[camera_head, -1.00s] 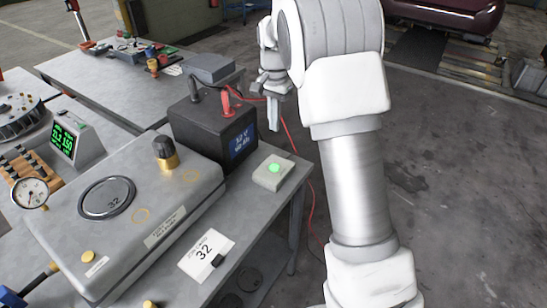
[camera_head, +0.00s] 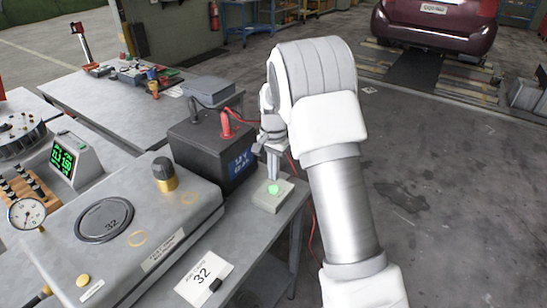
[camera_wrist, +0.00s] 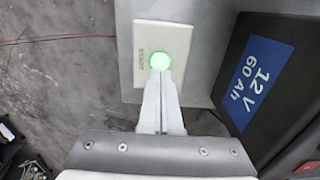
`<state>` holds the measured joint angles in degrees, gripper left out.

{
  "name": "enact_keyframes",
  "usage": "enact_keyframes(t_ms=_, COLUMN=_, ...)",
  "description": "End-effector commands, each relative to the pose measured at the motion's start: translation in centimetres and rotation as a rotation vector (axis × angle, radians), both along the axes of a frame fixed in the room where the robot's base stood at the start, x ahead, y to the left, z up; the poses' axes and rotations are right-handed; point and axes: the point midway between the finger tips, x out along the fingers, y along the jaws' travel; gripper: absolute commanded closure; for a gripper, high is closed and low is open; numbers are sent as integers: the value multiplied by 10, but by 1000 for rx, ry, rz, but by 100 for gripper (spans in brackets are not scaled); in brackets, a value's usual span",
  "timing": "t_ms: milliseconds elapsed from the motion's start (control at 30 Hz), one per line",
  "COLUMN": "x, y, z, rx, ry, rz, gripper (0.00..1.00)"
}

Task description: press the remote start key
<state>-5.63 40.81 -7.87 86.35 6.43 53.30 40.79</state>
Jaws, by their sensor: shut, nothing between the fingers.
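The remote start key is a round, green-lit button (camera_head: 273,189) on a small pale box (camera_head: 268,201) at the right edge of the bench. It also shows in the wrist view as a bright green disc (camera_wrist: 157,61) on the pale plate (camera_wrist: 147,38). My gripper (camera_head: 273,178) is shut and empty and points down at the button. In the wrist view its closed fingertips (camera_wrist: 159,74) overlap the lower edge of the green disc. I cannot tell whether they touch it or hover just above.
A black battery (camera_head: 208,150) with a red clamp (camera_head: 227,125) stands close to the left of the box. A red cable (camera_wrist: 70,38) runs beside the bench. Open floor (camera_head: 440,210) lies to the right.

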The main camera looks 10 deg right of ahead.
Motion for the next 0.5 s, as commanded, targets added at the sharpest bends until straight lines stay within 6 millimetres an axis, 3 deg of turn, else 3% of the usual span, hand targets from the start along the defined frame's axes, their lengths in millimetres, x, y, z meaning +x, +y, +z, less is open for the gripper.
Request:
enact_keyframes(t_ms=200, x=0, y=0, z=-30, rx=0, ry=1, rz=0, gripper=100)
enact_keyframes(t_ms=500, x=0, y=0, z=-39, rx=0, ry=0, rz=0, gripper=100)
